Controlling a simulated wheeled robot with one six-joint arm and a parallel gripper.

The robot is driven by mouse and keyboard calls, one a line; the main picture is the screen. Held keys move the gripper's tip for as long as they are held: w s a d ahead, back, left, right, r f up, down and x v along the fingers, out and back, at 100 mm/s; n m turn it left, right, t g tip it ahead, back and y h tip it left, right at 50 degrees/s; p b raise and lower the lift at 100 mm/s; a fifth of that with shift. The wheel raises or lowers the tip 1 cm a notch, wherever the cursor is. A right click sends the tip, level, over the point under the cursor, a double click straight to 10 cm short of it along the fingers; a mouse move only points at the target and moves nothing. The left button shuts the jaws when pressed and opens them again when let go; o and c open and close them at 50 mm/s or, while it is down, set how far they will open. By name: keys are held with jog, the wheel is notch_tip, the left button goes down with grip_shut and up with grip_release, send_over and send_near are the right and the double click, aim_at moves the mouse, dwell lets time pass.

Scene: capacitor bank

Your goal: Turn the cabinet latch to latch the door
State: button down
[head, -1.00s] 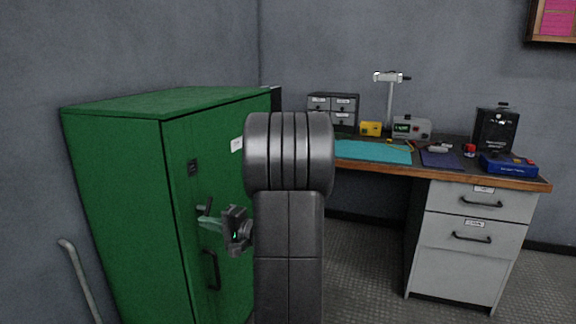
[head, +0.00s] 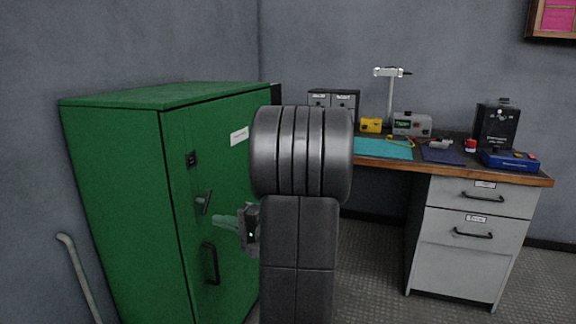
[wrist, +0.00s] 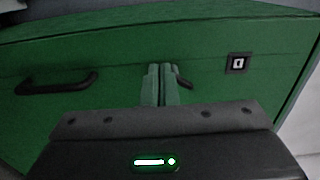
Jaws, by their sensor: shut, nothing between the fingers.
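The green cabinet (head: 120,190) stands at the left with its door (head: 232,180) looking flush with the frame. The dark latch lever (head: 204,201) sits on the door above the black pull handle (head: 210,264) and is tilted, not upright. In the wrist view the latch lever (wrist: 183,78) shows just right of my fingertips, partly hidden by them. My gripper (head: 217,220) is shut and empty, in front of the door, a little below and right of the lever, apparently apart from it. Its closed fingers (wrist: 157,72) point at the door in the wrist view.
A black square fitting (head: 191,159) and a white label (head: 239,137) are on the door. A grey pipe (head: 78,275) stands left of the cabinet. A workbench (head: 480,176) with drawers and equipment stands at the right. My arm hides the door's right part.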

aim_at(207, 206)
jog(key=shift+s+d, duration=0.2)
jog(key=shift+d, duration=0.3)
jog(key=shift+r, duration=0.1)
jog(key=shift+w+a+r+p, duration=0.25)
jog(key=shift+a+r+p, duration=0.3)
jog(key=shift+a+p, duration=0.35)
jog(key=shift+w+a+r+p, duration=0.25)
jog(key=shift+a+r+p, duration=0.4)
jog(key=shift+a, duration=0.4)
jog(key=shift+w+a+r+p, duration=0.25)
jog(key=shift+a+r+p, duration=0.25)
jog(key=shift+a+p, duration=0.45)
jog(key=shift+w+d+f+b, duration=0.15)
jog(key=shift+w+f+b, duration=0.05)
jog(key=shift+w+b, duration=0.3)
jog(key=shift+f+b, duration=0.75)
jog(key=shift+b, duration=0.9)
jog(key=shift+f+b, duration=0.55)
jog(key=shift+b, duration=0.5)
